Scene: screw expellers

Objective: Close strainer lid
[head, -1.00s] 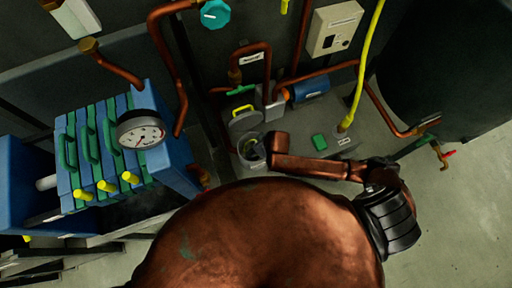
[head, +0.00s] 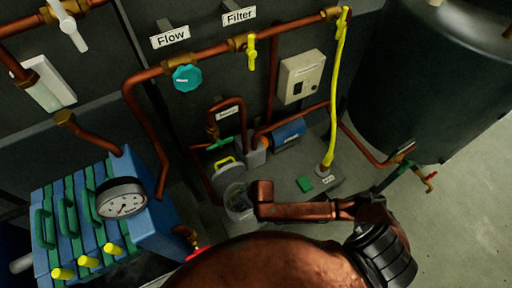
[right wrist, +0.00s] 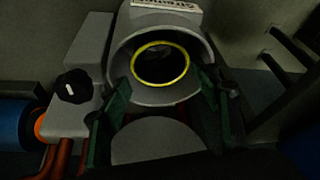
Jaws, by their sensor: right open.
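The grey strainer pot (head: 240,214) stands on the floor unit in the head view, with its mouth open. Its round grey lid (head: 227,171) with a yellow handle stands raised on the far side of the pot. In the right wrist view, the strainer (right wrist: 160,98) shows a yellow ring inside its mouth, and the grey lid (right wrist: 155,142) appears below it. My right gripper (right wrist: 163,85) is open, its dark green fingers on either side of the view, with nothing between them that it grips. In the head view the fingers cannot be made out clearly. My left gripper is out of view.
A grey box with a black knob (right wrist: 73,86) stands beside the strainer, near a blue motor (head: 289,133). A yellow hose (head: 335,100) and copper pipes run behind. The blue plate unit with a gauge (head: 122,198) is at left, a dark tank (head: 425,80) at right.

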